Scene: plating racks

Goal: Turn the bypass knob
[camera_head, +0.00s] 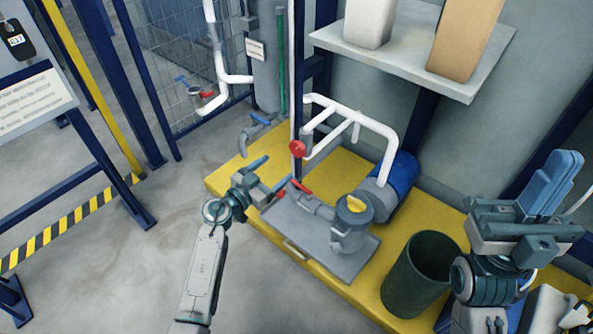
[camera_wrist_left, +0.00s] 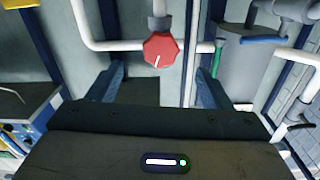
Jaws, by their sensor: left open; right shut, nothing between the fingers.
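The red knob (camera_head: 298,148) sits on the white pipework above the yellow platform in the head view. In the left wrist view the knob (camera_wrist_left: 162,50) is many-sided with a pale line on its face, running down and slightly left from its middle. My left gripper (camera_head: 271,172) is open and points toward the knob, a short way from it. In the left wrist view its two fingers (camera_wrist_left: 160,84) stand wide apart, with the knob ahead between their lines, apart from both. My right gripper (camera_head: 562,168) is shut and empty at the far right, pointing up.
A dark green bin (camera_head: 417,275) is at the platform's front. A shelf (camera_head: 410,50) with two blocks hangs above. Open floor lies left.

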